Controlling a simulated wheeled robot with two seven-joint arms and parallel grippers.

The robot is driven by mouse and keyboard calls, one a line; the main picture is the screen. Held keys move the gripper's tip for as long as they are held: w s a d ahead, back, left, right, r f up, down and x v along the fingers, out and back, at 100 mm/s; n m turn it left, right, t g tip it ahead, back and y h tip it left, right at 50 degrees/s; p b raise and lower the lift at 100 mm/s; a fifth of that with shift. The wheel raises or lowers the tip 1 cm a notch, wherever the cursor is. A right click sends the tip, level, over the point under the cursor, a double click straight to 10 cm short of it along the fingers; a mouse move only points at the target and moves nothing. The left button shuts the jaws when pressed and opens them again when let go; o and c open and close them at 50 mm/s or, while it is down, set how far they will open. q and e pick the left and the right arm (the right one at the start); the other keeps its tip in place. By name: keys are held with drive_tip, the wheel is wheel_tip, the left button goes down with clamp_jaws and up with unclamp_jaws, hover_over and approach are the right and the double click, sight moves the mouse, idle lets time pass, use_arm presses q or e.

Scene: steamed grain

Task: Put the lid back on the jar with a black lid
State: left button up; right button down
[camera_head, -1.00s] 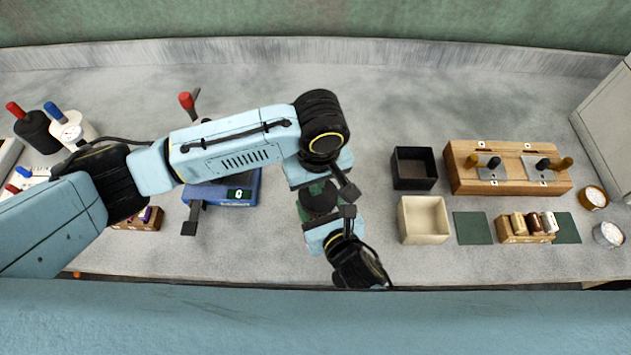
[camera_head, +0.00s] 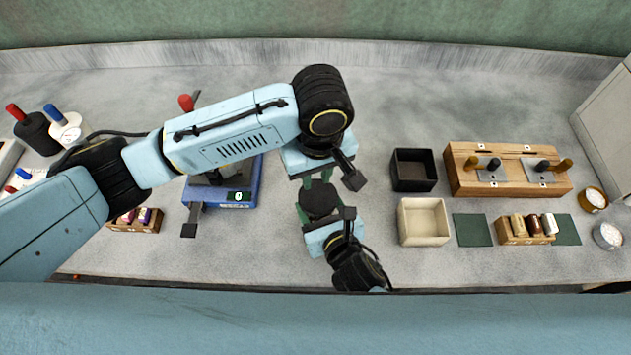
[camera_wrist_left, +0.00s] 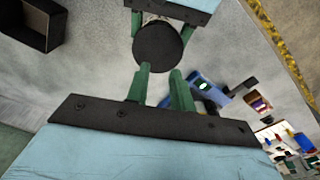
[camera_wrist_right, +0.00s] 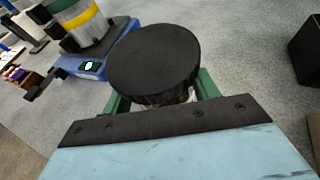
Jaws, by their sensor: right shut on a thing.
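The jar (camera_wrist_right: 165,98) is a small clear-walled jar with pale contents. Its black lid (camera_wrist_right: 153,55) covers the top and looks level; whether it is fully seated I cannot tell. The lid also shows in the head view (camera_head: 320,199) and the left wrist view (camera_wrist_left: 158,46). My right gripper (camera_wrist_right: 160,98) is shut on the jar below the lid. It holds the jar in front of me, right of the scale. My left gripper (camera_wrist_left: 160,78) is open and empty, its fingers apart and clear of the lid. In the head view it is just behind the lid.
A blue scale (camera_head: 247,185) stands to the left, partly under my left arm. A black box (camera_head: 414,170) and a cream box (camera_head: 424,221) stand to the right. Beyond them are a wooden block (camera_head: 508,169) and a small rack (camera_head: 526,230). The counter between is clear.

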use_arm(q)
wheel_tip(320, 180, up, 7)
drive_tip(key=shift+s+r, duration=0.2)
drive_tip(key=shift+d, duration=0.1)
use_arm(e)
drive_tip(key=shift+c, duration=1.5)
unclamp_jaws()
drive_tip(key=v, duration=1.3)
drive_tip(key=shift+s+d+r, duration=0.15)
